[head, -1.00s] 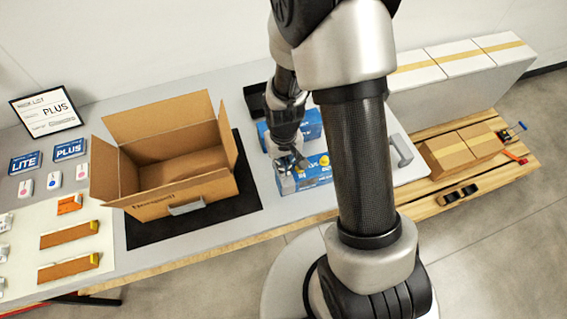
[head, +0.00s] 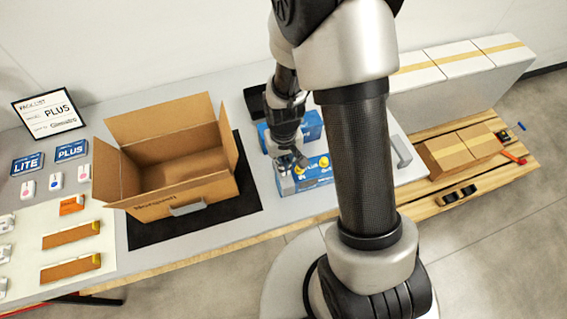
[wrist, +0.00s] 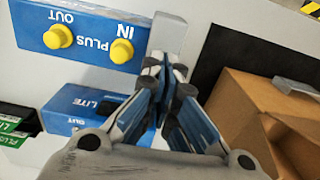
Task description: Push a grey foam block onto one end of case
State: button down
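The case is a blue box marked PLUS, with yellow IN and OUT ports, in the wrist view (wrist: 82,32). It lies on the table under my gripper in the head view (head: 315,178). A grey foam block (wrist: 170,32) stands at the case's right end in the wrist view, close against it. I cannot tell how far it is seated. My gripper (wrist: 165,68) has its fingertips together on the near part of this block. In the head view my gripper (head: 298,160) is above the case's left part, and the block is hard to make out.
A blue LITE box (wrist: 85,105) lies beside the case. An open carton (head: 180,185) stands on a black mat (head: 250,195), with a light grey piece (head: 188,209) at its front. Another grey piece (head: 400,151) lies at the table's right.

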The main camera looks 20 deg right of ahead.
jog(key=shift+r+p, duration=1.35)
jog(key=shift+r, duration=0.75)
